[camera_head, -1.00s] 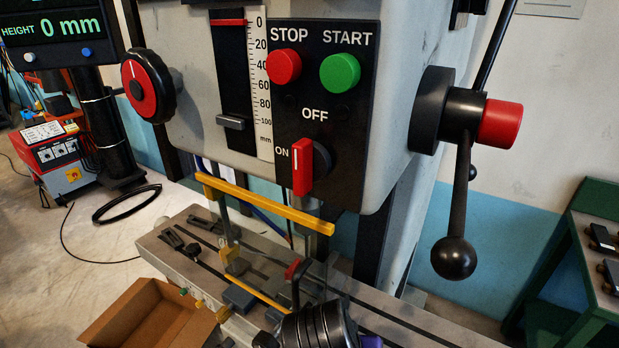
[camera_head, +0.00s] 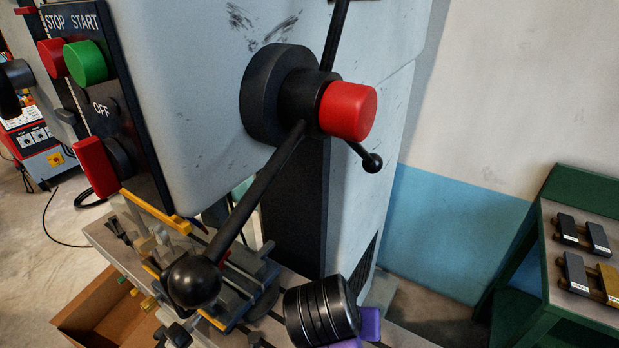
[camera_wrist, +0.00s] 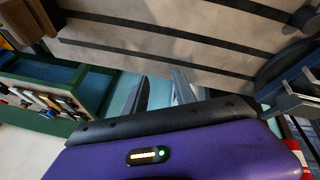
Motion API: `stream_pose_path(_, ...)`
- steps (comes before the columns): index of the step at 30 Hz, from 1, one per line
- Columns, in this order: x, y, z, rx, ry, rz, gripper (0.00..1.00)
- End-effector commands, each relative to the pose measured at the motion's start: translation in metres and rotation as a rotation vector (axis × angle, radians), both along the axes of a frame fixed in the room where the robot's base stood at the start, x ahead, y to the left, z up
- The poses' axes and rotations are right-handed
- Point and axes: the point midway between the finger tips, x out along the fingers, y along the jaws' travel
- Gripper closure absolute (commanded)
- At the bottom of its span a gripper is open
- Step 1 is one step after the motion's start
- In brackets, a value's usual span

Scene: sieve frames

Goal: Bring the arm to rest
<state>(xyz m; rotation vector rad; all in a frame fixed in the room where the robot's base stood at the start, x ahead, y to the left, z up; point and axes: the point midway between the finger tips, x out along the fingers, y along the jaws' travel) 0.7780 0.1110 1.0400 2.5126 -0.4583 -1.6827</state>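My gripper (camera_wrist: 158,92) shows in the wrist view with its two fingers apart and nothing between them. Its purple hand (camera_wrist: 180,158) fills the lower part of that view. In the head view, a black ribbed link of my arm with purple parts shows at the bottom, in front of the machine's table; the fingers cannot be made out there. The slotted table (camera_wrist: 175,45) of the machine crosses the top of the wrist view, apart from the fingers.
The drill press has a feed lever with a black ball (camera_head: 194,282), a red hub (camera_head: 348,111), a red switch (camera_head: 97,166) and a yellow bar (camera_head: 155,212). A cardboard box (camera_head: 75,318) stands at lower left. A green bench (camera_head: 545,245) stands at right.

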Motion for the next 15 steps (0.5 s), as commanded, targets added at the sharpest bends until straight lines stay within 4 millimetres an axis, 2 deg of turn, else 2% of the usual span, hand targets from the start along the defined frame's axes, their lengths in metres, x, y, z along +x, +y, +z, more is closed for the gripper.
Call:
stream_pose_path(7,0.028,0.013,0.013,0.021,-0.116,0.081,0.67)
stream_pose_path(15,0.063,0.034,0.039,0.058,-0.325,0.219,0.67)
